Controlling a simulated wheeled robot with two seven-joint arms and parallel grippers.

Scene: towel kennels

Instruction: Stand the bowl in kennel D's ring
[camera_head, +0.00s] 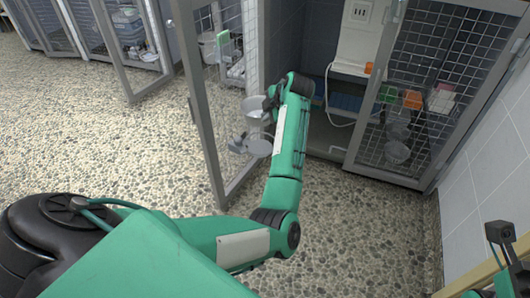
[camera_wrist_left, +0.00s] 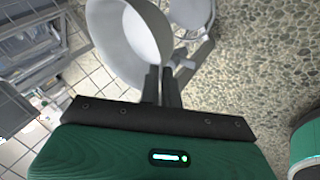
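The grey bowl (camera_head: 255,108) is in the air by the open, wire-mesh kennel door. It fills the upper middle of the left wrist view (camera_wrist_left: 130,40), tilted, with its inside showing. My left gripper (camera_wrist_left: 163,85) has its fingers close together on the bowl's rim; in the head view the arm's end partly hides it. A round grey holder on a bracket (camera_head: 258,147) is just below the bowl, by the door. It also shows beside the bowl in the left wrist view (camera_wrist_left: 190,12). I cannot read any kennel letter. My right gripper's fingers are out of view.
The open door frame (camera_head: 203,110) stands left of my left forearm. A closed mesh door (camera_head: 430,90) with orange boxes and bowls behind it is at right. Other open kennels (camera_head: 130,35) are at far left. A tiled wall (camera_head: 490,150) bounds the right. The pebbled floor is clear.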

